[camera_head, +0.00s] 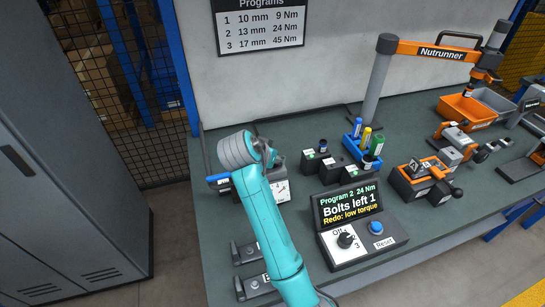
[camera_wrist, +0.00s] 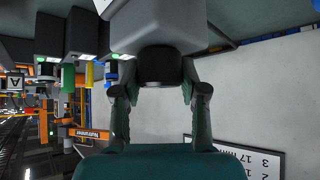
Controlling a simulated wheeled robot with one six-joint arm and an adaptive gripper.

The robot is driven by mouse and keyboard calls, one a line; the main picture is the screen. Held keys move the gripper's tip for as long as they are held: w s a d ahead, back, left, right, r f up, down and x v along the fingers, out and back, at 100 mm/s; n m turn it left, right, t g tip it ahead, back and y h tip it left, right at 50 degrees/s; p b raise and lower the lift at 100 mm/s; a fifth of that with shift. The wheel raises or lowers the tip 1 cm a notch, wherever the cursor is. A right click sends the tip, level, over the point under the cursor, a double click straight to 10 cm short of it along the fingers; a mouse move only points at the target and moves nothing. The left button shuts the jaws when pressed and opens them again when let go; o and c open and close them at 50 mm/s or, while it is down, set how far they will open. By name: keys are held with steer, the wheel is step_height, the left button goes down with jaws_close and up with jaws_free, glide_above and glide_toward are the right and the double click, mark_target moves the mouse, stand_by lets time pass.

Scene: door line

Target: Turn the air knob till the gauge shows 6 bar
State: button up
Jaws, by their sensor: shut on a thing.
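In the wrist view, the two fingers of my gripper (camera_wrist: 160,88) are shut on the black air knob (camera_wrist: 163,66), one on each side. The knob projects from a grey housing (camera_wrist: 165,25). In the head view, my arm covers most of this unit and the knob is hidden. Part of the white gauge (camera_head: 281,190) shows just right of my arm on the bench. Some dark marks show on its dial, but the reading is too small and covered to tell. The gauge face does not show in the wrist view.
A controller (camera_head: 352,226) with a lit screen stands right of my arm. Dark socket holders (camera_head: 318,163) and a blue tray (camera_head: 358,150) stand behind it. Two grey brackets (camera_head: 252,285) lie near the front edge. The back panel (camera_head: 320,80) rises close behind.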

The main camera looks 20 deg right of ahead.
stand_by(0.4)
steer(key=o, duration=1.1)
steer(key=shift+o, duration=0.2)
steer(key=v, duration=1.2)
steer(key=shift+f, duration=0.1)
